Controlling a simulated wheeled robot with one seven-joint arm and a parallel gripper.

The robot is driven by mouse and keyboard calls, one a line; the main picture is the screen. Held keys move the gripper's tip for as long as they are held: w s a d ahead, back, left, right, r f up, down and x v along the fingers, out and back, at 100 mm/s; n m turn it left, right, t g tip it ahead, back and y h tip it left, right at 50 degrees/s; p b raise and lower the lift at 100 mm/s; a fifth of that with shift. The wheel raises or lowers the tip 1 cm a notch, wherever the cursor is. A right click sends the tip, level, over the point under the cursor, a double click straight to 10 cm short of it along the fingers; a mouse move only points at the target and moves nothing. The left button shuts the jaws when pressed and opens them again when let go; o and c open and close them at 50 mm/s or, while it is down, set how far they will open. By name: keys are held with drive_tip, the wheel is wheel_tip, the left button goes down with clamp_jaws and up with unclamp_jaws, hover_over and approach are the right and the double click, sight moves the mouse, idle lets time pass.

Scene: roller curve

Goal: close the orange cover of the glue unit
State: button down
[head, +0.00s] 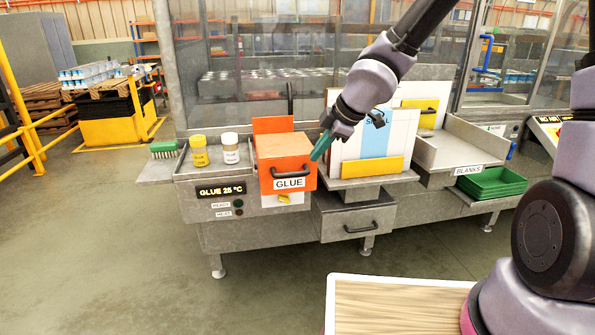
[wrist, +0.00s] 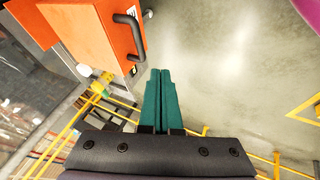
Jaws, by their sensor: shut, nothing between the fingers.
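The orange cover (head: 283,146) sits on the grey glue unit (head: 188,211), with a black bar handle and a white GLUE label on its front. An orange upright panel (head: 272,124) stands behind it. A strip of white front with a yellow knob shows below the cover. I cannot tell how far open the cover is. My gripper (head: 316,157) has green fingers, pressed together and empty, just beside the cover's right side. In the wrist view the cover (wrist: 82,30) and its handle are at upper left, and the fingertips (wrist: 160,72) are apart from the handle.
A drawer (head: 350,220) is below. Open floor lies in front.

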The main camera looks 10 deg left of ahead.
drive_tip(key=w+r+x, duration=0.1)
drive_tip(key=w+x, duration=0.1)
drive_tip(key=x, duration=1)
drive_tip(key=shift+w+f, duration=0.15)
drive_tip(key=shift+w, duration=0.35)
idle(0.3)
